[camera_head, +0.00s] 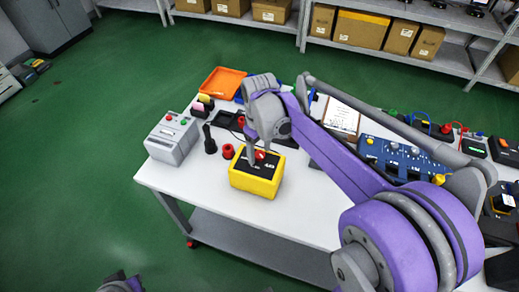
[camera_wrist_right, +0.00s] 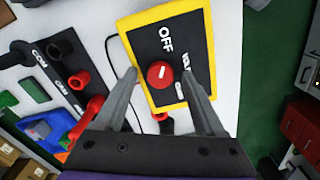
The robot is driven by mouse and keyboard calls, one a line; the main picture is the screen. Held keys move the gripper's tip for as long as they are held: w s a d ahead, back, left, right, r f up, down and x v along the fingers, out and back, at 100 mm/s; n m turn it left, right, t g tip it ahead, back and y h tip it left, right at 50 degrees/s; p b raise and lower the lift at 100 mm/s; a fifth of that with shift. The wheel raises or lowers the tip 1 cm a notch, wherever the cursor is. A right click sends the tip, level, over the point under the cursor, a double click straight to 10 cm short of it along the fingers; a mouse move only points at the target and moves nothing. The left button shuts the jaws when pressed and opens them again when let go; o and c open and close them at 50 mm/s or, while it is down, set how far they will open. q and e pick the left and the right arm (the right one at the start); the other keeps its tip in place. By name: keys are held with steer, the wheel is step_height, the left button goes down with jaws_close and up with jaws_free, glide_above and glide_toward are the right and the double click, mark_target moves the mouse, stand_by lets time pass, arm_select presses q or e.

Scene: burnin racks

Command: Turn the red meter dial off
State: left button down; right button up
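The yellow meter (camera_head: 256,182) with a black face sits near the front edge of the white table. Its red dial (camera_wrist_right: 160,74) has a short slanted white mark. In the right wrist view the word OFF is printed above the dial, and other lettering is partly hidden by a finger. My right gripper (camera_wrist_right: 160,76) is over the meter, its fingers apart on either side of the dial with visible gaps. It also shows in the head view (camera_head: 260,157). A grey part at the bottom left edge of the head view (camera_head: 121,284) seems to be my left gripper; its fingers cannot be made out.
A grey box with buttons (camera_head: 173,138) stands left of the meter. An orange tray (camera_head: 222,82), a clipboard (camera_head: 341,117) and a blue panel with knobs (camera_head: 400,158) are also on the table. Red and black connectors (camera_wrist_right: 78,80) lie beside the meter.

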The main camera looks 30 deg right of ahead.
mark_target(259, 154)
step_height(259, 154, up, 11)
steer(key=shift+p, duration=0.4)
steer(key=shift+f, duration=0.1)
stand_by(0.4)
steer(key=s+a+f+m+t, duration=0.2)
steer(key=s+a+f, duration=0.1)
steer(key=s+f, duration=0.3)
steer(key=s+a+f+m+t, duration=0.1)
steer(key=s+a+f+t, duration=0.2)
steer(key=s+f, duration=0.4)
steer(key=s+a, duration=0.1)
steer(key=s, duration=0.1)
steer(key=shift+s+f+m, duration=0.25)
steer(key=shift+s+m, duration=0.1)
steer(key=shift+m, duration=0.05)
